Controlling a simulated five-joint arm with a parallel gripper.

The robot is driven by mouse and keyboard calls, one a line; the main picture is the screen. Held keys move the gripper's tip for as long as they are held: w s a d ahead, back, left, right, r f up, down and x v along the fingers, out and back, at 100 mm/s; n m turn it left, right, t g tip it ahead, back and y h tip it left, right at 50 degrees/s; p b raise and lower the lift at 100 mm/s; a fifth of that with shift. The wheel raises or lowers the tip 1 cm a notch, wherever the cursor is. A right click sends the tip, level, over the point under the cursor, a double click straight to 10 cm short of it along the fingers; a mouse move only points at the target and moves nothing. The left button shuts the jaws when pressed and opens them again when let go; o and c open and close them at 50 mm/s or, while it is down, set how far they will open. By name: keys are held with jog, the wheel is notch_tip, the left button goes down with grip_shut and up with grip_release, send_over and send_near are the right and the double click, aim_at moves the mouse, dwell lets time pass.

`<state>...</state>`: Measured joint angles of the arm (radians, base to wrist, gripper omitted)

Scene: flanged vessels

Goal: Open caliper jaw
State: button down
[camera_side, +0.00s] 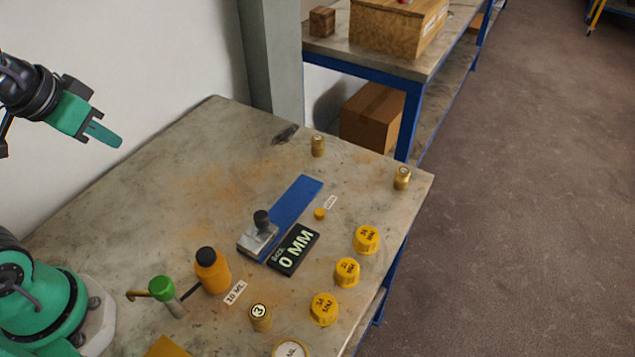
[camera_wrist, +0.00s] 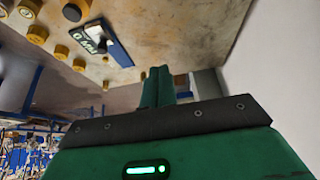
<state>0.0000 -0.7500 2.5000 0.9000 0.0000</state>
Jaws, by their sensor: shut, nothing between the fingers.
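The caliper is a blue bar (camera_side: 297,203) on the table with a grey metal jaw block (camera_side: 257,239) at its near end and a black knob (camera_side: 262,219) on the block. A black display (camera_side: 294,249) beside it reads "0 MM". In the wrist view the blue bar (camera_wrist: 119,48) and the display (camera_wrist: 89,37) show upside down at the upper left. My gripper (camera_side: 118,141) is shut and empty, held up at the left, well above and apart from the caliper. Its green fingers (camera_wrist: 157,85) are together in the wrist view.
Yellow caps (camera_side: 347,272) marked in MM stand right of the display. Brass weights (camera_side: 318,146) stand at the back and right. An orange bottle (camera_side: 212,270) and a green-capped tool (camera_side: 163,291) stand at the front left. The table's back left is clear.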

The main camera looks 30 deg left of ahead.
jog(key=c, duration=2.1)
grip_release()
jog(key=o, duration=0.7)
jog(key=shift+w, duration=0.1)
jog(key=shift+c, duration=0.2)
jog(key=o, duration=0.3)
jog(key=shift+w+d, duration=0.15)
jog(key=shift+d, duration=0.05)
jog(key=w+d+f+n+g, duration=0.1)
jog(key=w+d+f+n, duration=0.2)
jog(key=d, duration=0.2)
jog(key=w+d+f+n+g, duration=0.2)
jog(key=w+d+f, duration=0.2)
jog(key=d, duration=0.2)
jog(key=w+d+f+n+g, duration=0.2)
jog(key=w+d+f+n, duration=0.1)
jog(key=w+d, duration=0.1)
jog(key=shift+w+d+f+n, duration=0.1)
jog(key=shift+d+f+n, duration=0.1)
jog(key=shift+d, duration=0.25)
jog(key=shift+w+d+f+n, duration=0.1)
jog(key=shift+d+f, duration=0.05)
jog(key=shift+d, duration=0.25)
jog(key=shift+w+d+f+g, duration=0.1)
jog(key=shift+d+f+g, duration=0.2)
jog(key=shift+d+f, duration=0.2)
